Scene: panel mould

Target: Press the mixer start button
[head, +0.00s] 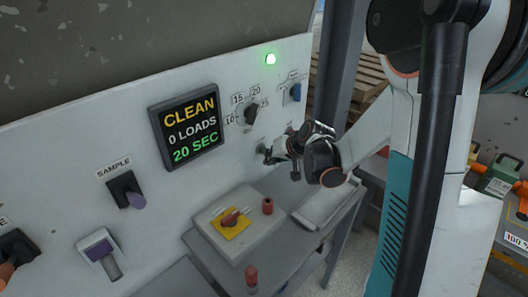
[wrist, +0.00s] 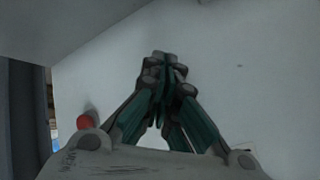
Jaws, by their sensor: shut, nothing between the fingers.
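The white control panel (head: 70,170) slants across the head view. My gripper (head: 268,155) is at its right part, below the numbered dial, with its fingertips close to the panel face. I cannot tell whether they touch it. In the wrist view my gripper (wrist: 163,58) has its fingers together with nothing between them, against a pale surface. No mixer start button can be clearly made out. A small label (head: 290,130) by my gripper is too small to read, and my gripper hides the panel just behind it.
A display (head: 188,126) reads CLEAN, 0 LOADS, 20 SEC. A dark dial (head: 251,113), a blue switch (head: 296,92) and a lit green lamp (head: 270,59) are above my gripper.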

